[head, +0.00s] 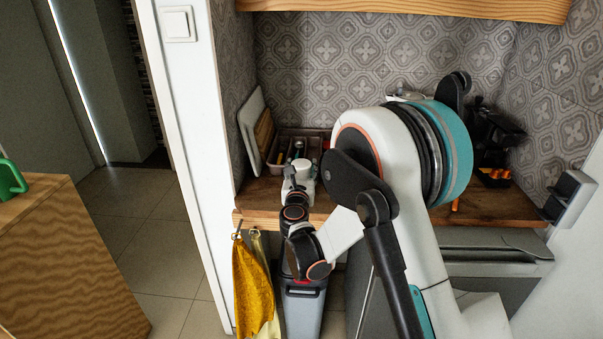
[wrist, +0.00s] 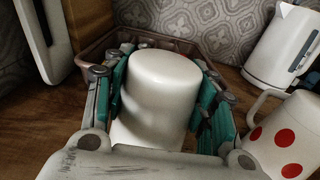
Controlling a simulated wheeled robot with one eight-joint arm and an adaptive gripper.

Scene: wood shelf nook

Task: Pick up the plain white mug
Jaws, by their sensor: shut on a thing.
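The plain white mug (wrist: 160,105) fills the middle of the wrist view, with a smooth, closed, rounded end showing and no handle visible. My gripper (wrist: 163,72) is shut on it, with green finger pads against its left and right sides. The lower part of the mug is hidden by my gripper, so I cannot tell whether it touches the wood counter. In the head view my gripper (head: 298,172) is over the counter's left part, small and partly covered by my own arm; the mug is hard to tell apart there.
A white mug with red dots (wrist: 285,140) stands close on the right, with a white kettle (wrist: 283,48) behind it. A brown tray (head: 313,136) lies behind my gripper. Boards (head: 252,125) lean at the left wall. The patterned wall closes off the back.

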